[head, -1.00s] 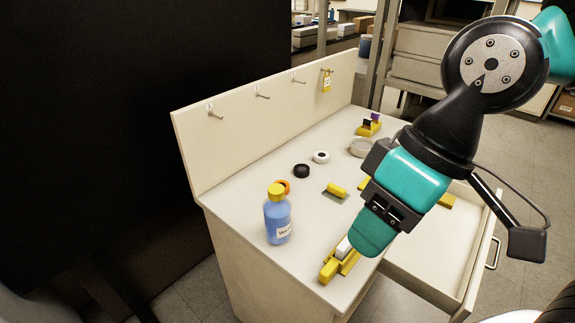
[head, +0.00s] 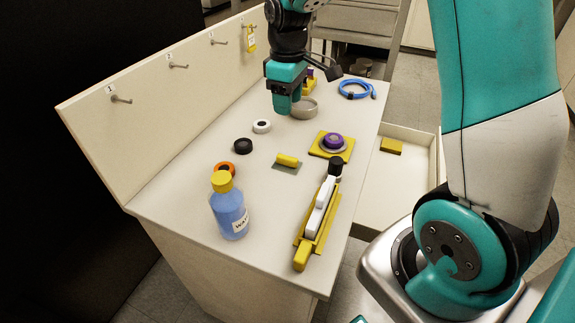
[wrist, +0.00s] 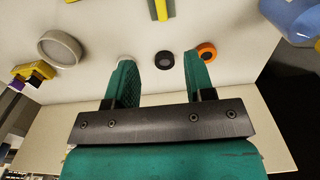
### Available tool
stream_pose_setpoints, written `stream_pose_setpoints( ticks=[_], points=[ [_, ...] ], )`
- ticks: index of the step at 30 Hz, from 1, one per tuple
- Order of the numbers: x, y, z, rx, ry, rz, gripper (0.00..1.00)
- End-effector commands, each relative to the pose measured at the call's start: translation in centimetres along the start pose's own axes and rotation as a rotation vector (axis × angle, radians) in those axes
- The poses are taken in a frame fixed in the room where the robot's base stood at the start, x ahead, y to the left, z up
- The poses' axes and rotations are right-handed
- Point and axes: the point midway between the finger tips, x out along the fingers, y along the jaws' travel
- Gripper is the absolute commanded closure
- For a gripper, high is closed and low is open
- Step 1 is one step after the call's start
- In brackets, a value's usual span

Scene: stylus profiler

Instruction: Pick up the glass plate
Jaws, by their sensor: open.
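The glass plate looks to be the small grey-green sheet (head: 288,168) with a yellow grip on top, lying flat on the bench in the head view. Its edge and yellow grip (wrist: 162,10) show at the top of the wrist view, cut off by the frame. My gripper (head: 284,110) hangs over the bench behind the plate, apart from it. In the wrist view my gripper (wrist: 164,72) has its two teal fingers spread, with nothing between them but bench, a white ring partly hidden behind one finger and a black ring.
Near the plate stand a blue bottle (head: 230,214), an orange ring (head: 226,167), a black ring (head: 243,146) and a white ring (head: 262,126). A yellow stand with a purple knob (head: 333,142) and a long yellow-and-white tool (head: 318,217) lie right. A hooked back panel (head: 160,90) borders the bench.

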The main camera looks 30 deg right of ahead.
Motion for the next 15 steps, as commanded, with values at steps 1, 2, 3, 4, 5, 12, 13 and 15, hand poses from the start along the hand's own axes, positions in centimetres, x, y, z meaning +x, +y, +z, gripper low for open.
stream_pose_setpoints(
  ticks=[1,2,3,4,5,12,13,15],
  points=[
    [0.8,0.2,0.1,0.000,-0.005,-0.001,0.51],
    [1.4,0.2,0.1,0.000,-0.007,-0.002,0.51],
    [2.1,0.2,0.1,0.000,-0.007,-0.002,0.51],
    [2.8,0.2,0.2,0.000,-0.007,-0.002,0.51],
    [3.5,0.2,0.2,0.001,-0.008,-0.003,0.51],
    [8.9,0.2,0.3,0.003,-0.007,-0.003,0.51],
    [9.4,0.2,0.3,0.003,-0.007,-0.003,0.51],
    [10.5,0.2,0.3,0.003,-0.006,-0.002,0.51]
  ],
)
